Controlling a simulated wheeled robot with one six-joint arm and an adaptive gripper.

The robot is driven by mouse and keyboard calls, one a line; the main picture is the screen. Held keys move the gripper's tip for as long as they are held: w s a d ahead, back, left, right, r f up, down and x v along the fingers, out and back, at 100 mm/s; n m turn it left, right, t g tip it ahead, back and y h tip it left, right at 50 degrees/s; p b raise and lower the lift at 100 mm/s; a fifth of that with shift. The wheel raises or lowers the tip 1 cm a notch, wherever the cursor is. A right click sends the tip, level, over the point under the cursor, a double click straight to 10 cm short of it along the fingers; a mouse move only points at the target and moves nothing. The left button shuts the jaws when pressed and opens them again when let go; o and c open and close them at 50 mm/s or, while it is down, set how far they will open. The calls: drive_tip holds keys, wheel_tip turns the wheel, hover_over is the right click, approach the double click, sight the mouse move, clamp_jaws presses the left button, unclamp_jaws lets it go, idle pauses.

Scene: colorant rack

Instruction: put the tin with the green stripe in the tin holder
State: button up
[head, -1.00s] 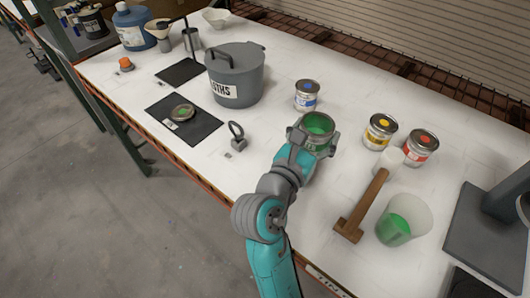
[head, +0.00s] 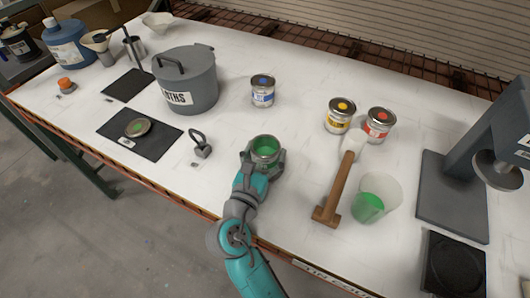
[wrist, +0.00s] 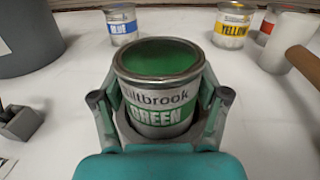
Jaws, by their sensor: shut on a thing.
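The tin with the green stripe (head: 265,150) is open, upright and full of green paint. In the wrist view the tin (wrist: 158,118) shows its GREEN label between the two fingers. My gripper (head: 264,160) is shut on its sides; it also shows in the wrist view (wrist: 160,96). I cannot tell whether the tin's base touches the table. I cannot tell for sure which thing is the tin holder; a dark square block with a round top (head: 455,262) lies at the lower right, partly cut off by the frame.
A blue tin (head: 263,92), yellow tin (head: 340,117) and red tin (head: 379,125) stand behind. A mallet (head: 335,190) and a cup of green paint (head: 378,197) are to the right, before a grey stand (head: 440,185).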

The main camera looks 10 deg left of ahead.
drive_tip(key=shift+f, duration=0.2)
drive_tip(key=shift+f, duration=0.1)
drive_tip(key=o, duration=1.4)
drive_tip(key=shift+c, duration=0.2)
drive_tip(key=shift+s, duration=0.1)
drive_tip(key=v, duration=1.1)
drive_tip(key=shift+s+a, duration=0.1)
drive_tip(key=shift+s, duration=0.25)
